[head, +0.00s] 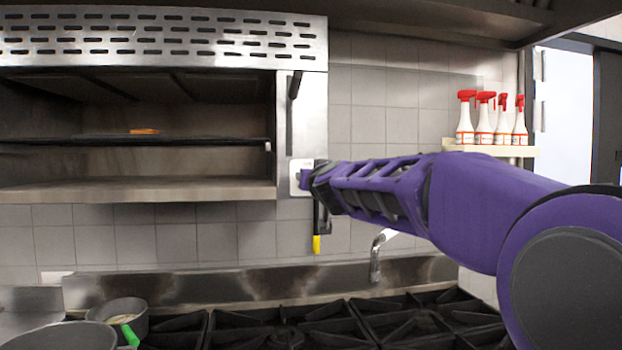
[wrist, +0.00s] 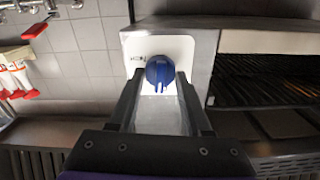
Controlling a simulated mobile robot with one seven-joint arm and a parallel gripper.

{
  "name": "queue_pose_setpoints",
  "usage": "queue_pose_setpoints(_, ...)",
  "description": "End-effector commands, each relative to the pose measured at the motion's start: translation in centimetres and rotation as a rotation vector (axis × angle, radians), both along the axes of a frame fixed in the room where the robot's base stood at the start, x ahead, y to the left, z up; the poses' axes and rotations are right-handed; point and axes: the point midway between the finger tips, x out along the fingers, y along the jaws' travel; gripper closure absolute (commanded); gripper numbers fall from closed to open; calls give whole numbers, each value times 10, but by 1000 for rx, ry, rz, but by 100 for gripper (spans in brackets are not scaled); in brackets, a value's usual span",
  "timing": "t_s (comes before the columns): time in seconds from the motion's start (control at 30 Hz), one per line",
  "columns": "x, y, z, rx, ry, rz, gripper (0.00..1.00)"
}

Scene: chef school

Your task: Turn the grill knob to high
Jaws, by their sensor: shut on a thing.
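The grill knob (wrist: 160,72) is a round blue knob on a white plate (wrist: 196,45) with small lettering, seen in the wrist view. In the head view the white plate (head: 295,180) sits low on the steel side panel of the grill, and my gripper mostly covers the knob. My gripper (wrist: 161,82) has its two dark fingers on either side of the knob and is shut on it. The setting that the knob points to is too small to tell. The grill (head: 240,190) is a steel open-fronted unit at the left.
A piece of food (head: 144,131) lies on the grill's rack. Below is a stove (head: 290,330) with pots (head: 120,312) at the left. A faucet (head: 378,255) stands behind it. Several red-topped spray bottles (head: 484,120) stand on a shelf at the right.

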Motion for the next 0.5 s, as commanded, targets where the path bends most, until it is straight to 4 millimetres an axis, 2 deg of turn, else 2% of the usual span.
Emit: queue_pose_setpoints(0.5, 0, -1, -1, 445, 89, 1, 100)
